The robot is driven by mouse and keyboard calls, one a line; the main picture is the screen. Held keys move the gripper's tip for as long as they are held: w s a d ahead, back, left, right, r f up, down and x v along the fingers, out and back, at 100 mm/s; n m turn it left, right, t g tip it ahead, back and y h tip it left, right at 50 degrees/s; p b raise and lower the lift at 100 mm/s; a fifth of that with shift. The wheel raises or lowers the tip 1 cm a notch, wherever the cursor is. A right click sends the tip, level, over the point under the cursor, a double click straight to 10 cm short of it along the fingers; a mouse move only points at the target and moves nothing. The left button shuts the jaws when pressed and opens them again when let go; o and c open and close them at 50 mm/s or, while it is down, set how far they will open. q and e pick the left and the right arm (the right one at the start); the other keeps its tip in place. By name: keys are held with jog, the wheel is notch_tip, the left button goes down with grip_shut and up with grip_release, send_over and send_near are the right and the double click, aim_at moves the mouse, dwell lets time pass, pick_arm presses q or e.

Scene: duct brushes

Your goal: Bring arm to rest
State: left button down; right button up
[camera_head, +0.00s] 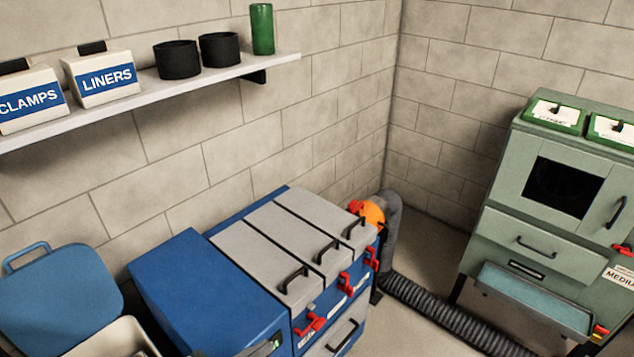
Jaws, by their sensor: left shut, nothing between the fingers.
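I cannot make out either gripper or either arm in the head view. The middle and right of the picture are free of them. Small dark shapes at the bottom edge beside a pale bin (112,338) are cut off, and I cannot tell what they are.
A blue cabinet (210,290) with grey-topped units (262,258) and red latches stands along the wall. A ribbed hose (450,318) crosses the floor to a green machine (545,235). A wall shelf (150,95) holds boxes, black cups and a green cylinder. A blue lid (62,300) stands open.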

pick_arm(q)
jog(key=s+a+f+n+g+y, duration=0.35)
jog(key=s+a+f, duration=0.2)
jog(key=s, duration=0.35)
jog(key=s+a+f+n+g+y, duration=0.25)
jog(key=s+a+f+y, duration=0.2)
jog(key=s+f, duration=0.4)
notch_tip(320, 180, down, 27)
jog(key=s+m+g, duration=0.1)
jog(key=s+g, duration=0.1)
jog(key=s, duration=0.1)
jog(key=s+a+f, duration=0.2)
jog(key=s+f, duration=0.7)
jog(key=s+a+f+g+b, duration=0.1)
jog(key=s+a+f, duration=0.1)
jog(key=s+f, duration=0.6)
jog(key=shift+s+f+g, duration=0.3)
jog(key=shift+s+f, duration=0.1)
jog(key=shift+f, duration=0.55)
